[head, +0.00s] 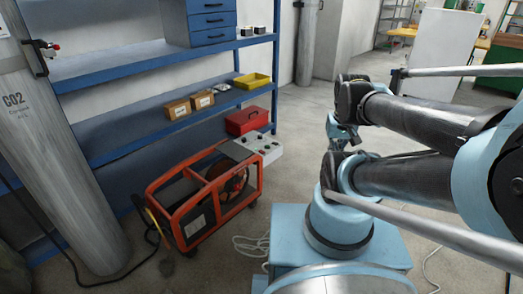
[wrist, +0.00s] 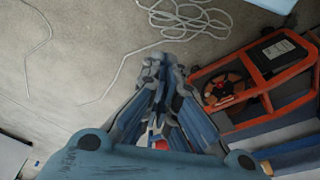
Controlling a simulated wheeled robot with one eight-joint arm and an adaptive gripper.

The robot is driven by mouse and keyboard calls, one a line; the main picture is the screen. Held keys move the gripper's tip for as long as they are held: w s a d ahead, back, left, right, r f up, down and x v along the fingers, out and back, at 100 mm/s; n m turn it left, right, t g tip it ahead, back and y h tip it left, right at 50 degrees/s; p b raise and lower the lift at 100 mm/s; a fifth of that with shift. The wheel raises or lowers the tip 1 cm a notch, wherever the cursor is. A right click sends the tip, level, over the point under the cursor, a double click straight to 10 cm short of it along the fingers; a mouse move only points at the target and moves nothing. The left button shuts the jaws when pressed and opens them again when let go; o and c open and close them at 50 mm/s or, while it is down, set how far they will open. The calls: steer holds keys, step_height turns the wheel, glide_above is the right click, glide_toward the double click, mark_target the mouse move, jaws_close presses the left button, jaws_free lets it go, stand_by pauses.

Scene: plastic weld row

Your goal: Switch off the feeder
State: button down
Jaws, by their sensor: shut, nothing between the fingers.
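The feeder is an orange-framed machine (head: 205,205) with a wire reel inside, standing on the floor left of centre in the head view. A grey control box (head: 258,146) with small dark knobs sits at its upper right end; I cannot tell which control is the switch or its position. The orange frame and reel also show at the right of the wrist view (wrist: 262,82). My gripper (wrist: 164,68) is shut and empty in the wrist view, pointing over the bare floor to the left of the feeder, apart from it.
Blue shelves (head: 130,118) behind the feeder hold cardboard boxes (head: 188,105), a yellow bin (head: 252,81) and a red box (head: 246,121). A grey CO2 cylinder (head: 50,150) stands at left. White cable (wrist: 185,20) lies loose on the floor. Floor behind my arm is clear.

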steer(key=w+a+r+n, duration=0.2)
steer(key=w+r+n, duration=0.2)
steer(key=w, duration=0.3)
steer(key=w+a+r+n, duration=0.2)
steer(key=w+r+n, duration=0.15)
steer(key=w, duration=0.35)
steer(key=w+a+f+n, duration=0.1)
steer(key=w+a+n, duration=0.25)
steer(key=w, duration=0.45)
steer(key=w+a+f+n, duration=0.1)
steer(key=w+a+n, duration=0.1)
steer(key=w+n, duration=0.35)
steer(key=w+a+f+n, duration=0.6)
steer(key=w+a+f, duration=0.2)
steer(key=w+f, duration=0.3)
steer(key=w+a+f+n+g+y, duration=0.1)
steer(key=w+a+f+n, duration=0.4)
steer(key=w+a+f, duration=0.4)
step_height(320, 180, down, 5)
steer(key=shift+w+a+f+n, duration=0.1)
steer(key=shift+w+a+n, duration=0.25)
steer(key=shift+w, duration=0.8)
